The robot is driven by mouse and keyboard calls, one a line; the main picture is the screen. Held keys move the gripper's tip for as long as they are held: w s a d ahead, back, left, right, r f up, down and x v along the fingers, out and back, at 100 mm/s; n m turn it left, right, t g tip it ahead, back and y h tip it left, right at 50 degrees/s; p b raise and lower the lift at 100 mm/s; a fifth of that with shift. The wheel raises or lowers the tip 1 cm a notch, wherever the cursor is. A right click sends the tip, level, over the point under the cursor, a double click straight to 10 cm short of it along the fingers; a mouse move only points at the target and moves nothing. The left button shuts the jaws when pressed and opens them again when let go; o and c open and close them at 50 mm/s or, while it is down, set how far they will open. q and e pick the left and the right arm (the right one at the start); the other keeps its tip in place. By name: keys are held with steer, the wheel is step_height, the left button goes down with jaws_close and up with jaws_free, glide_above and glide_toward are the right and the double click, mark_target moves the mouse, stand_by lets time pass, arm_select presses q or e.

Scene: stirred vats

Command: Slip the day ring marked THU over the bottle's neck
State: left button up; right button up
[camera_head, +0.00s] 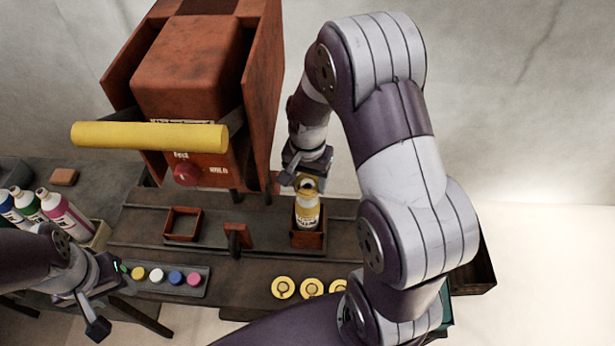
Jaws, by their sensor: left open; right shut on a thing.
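A white and yellow bottle (306,216) stands upright in a small red-brown holder (308,240). My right gripper (305,174) is shut on a yellow ring (309,187) at the top of the bottle. Whether the ring is around the neck or just above it I cannot tell, and its marking cannot be read. Several yellow rings lie on the bench in front, among them one at the left (283,288), one in the middle (311,288) and one partly behind my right arm (338,286). My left gripper (108,298) is open at the lower left, away from the bottle.
A red-brown machine (190,85) with a yellow bar (150,136) stands behind the bench. An empty square frame (182,224) and a small upright block (238,237) are left of the bottle. A tray of coloured caps (165,279) lies near my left gripper. Coloured bottles (62,212) stand far left.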

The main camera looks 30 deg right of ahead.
mark_target(307, 187)
steer(key=shift+f+b, duration=1.2)
steer(key=shift+f, duration=0.75)
steer(key=o, duration=1.1)
steer(key=shift+r, duration=0.15)
step_height(307, 187, up, 12)
steer(key=shift+r+b, duration=0.25)
steer(key=shift+b, duration=0.65)
